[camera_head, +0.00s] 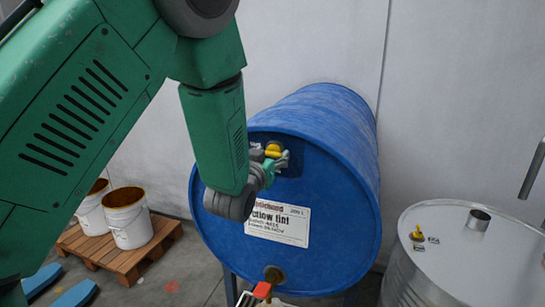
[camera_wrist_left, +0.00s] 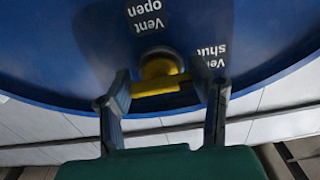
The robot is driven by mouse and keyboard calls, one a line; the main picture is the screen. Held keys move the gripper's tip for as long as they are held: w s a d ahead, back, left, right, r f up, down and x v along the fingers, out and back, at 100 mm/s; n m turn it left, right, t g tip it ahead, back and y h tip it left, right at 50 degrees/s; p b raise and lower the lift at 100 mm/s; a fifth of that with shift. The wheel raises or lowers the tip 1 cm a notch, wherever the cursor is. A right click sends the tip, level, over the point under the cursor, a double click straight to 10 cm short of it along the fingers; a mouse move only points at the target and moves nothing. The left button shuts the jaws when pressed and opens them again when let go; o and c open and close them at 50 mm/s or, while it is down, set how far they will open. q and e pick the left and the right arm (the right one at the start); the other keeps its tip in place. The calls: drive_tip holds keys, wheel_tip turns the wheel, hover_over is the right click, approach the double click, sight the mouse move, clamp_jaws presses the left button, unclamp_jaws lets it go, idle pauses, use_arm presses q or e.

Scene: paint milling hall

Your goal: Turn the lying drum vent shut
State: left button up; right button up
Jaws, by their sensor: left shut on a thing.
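A blue drum (camera_head: 345,190) lies on its side with its round end facing me. Its yellow vent (camera_head: 273,150) sits near the top of that end. In the left wrist view the yellow vent (camera_wrist_left: 160,72) has a crossbar lying between my fingers. The labels "Vent open" (camera_wrist_left: 145,15) and "Vent shut" (camera_wrist_left: 210,55) show upside down on the drum there. My left gripper (camera_head: 275,160) is shut on the vent's crossbar; its fingers (camera_wrist_left: 163,92) sit at both ends of it. My forearm hides part of the drum's left side. My right gripper is not in view.
A fitting (camera_head: 273,274) with a red part sits low on the drum end. A metal drum (camera_head: 455,250) stands at the right, with a yellow fitting (camera_head: 417,234) on top. White buckets (camera_head: 130,225) stand on a wooden pallet (camera_head: 130,270) at the left. A wall rises behind.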

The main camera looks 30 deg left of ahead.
use_arm(q)
drive_tip(key=shift+w+a+r, duration=0.1)
drive_tip(key=shift+w+r, duration=0.05)
drive_tip(key=shift+r, duration=0.25)
drive_tip(key=o, duration=1.2)
drive_tip(key=shift+f, duration=0.15)
drive_tip(key=shift+s, duration=0.25)
drive_tip(key=shift+s+d+f, duration=0.15)
drive_tip(key=shift+s+d, duration=0.05)
drive_tip(key=shift+s, duration=0.1)
drive_tip(key=v, duration=0.6)
drive_tip(key=shift+s, duration=0.25)
